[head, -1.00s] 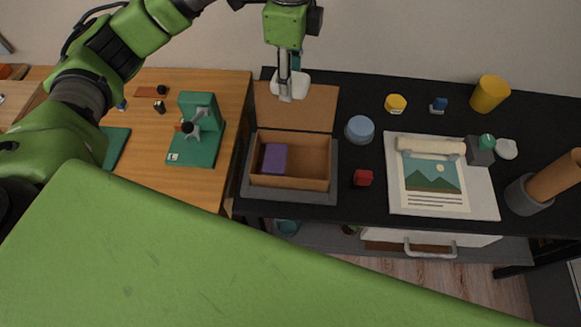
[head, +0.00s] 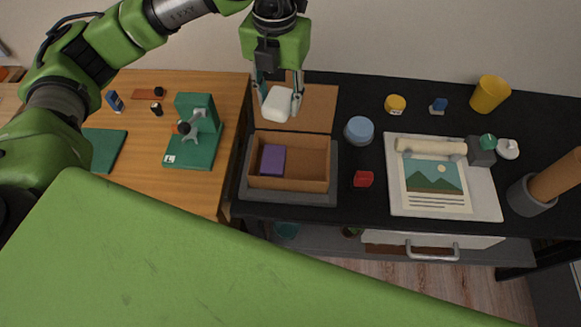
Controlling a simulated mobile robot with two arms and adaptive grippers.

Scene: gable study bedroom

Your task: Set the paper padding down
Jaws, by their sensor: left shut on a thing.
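The white paper padding (head: 277,104) is held between the fingertips of my left gripper (head: 280,98), which comes down from the top of the head view. The padding is in front of the upright or folded-back lid of an open brown box (head: 290,183), behind the box's opening in the picture. A purple block (head: 272,159) lies inside the box at its left. The rest of the box floor is bare. My right gripper does not show.
The box stands on a grey tray (head: 290,198) on a black table. A blue round container (head: 359,130) and a red cube (head: 363,179) stand right of it. A white board with a picture print (head: 435,187) lies farther right. A green device (head: 197,133) stands on the wooden table.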

